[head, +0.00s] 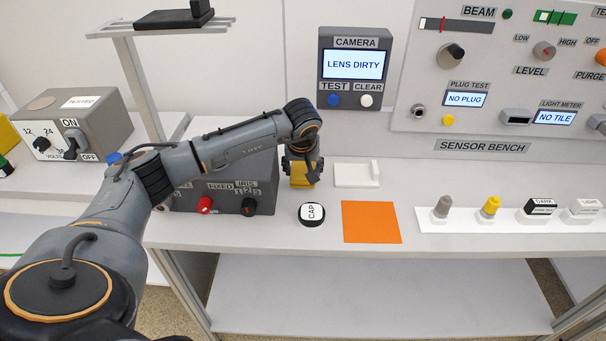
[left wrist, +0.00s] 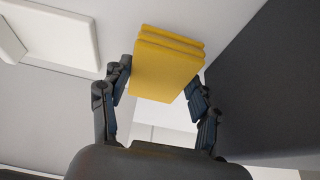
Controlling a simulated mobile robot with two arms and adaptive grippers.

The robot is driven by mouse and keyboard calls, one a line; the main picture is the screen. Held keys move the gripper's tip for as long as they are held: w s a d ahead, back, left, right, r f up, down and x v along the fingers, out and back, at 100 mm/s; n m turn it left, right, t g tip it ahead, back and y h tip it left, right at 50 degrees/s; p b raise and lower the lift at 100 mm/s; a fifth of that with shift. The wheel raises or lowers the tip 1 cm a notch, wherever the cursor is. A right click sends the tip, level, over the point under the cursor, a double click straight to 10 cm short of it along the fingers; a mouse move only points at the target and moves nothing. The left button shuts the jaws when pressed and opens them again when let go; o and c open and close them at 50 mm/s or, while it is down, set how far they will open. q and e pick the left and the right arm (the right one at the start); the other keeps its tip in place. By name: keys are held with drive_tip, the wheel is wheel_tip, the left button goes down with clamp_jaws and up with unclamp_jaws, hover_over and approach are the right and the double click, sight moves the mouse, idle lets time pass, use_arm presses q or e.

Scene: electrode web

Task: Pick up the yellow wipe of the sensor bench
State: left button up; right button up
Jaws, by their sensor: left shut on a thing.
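The yellow wipe (head: 301,176) is a folded yellow pad at the back of the sensor bench, beside the dark control box. My left gripper (head: 302,170) reaches down over it from above and hides part of it. In the left wrist view the wipe (left wrist: 168,66) sits between the two fingers of the left gripper (left wrist: 159,88), which is shut on it. Whether the wipe touches the bench top cannot be told. My right gripper is not in view.
A dark box with knobs (head: 230,196) stands close left of the wipe. A white tray (head: 351,176) lies right of it. A white rack (head: 475,219) holds several small parts.

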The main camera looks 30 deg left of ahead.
sight(303, 171)
use_arm(q)
wheel_tip(303, 171, up, 16)
drive_tip(key=b, duration=0.1)
drive_tip(key=shift+b, duration=0.35)
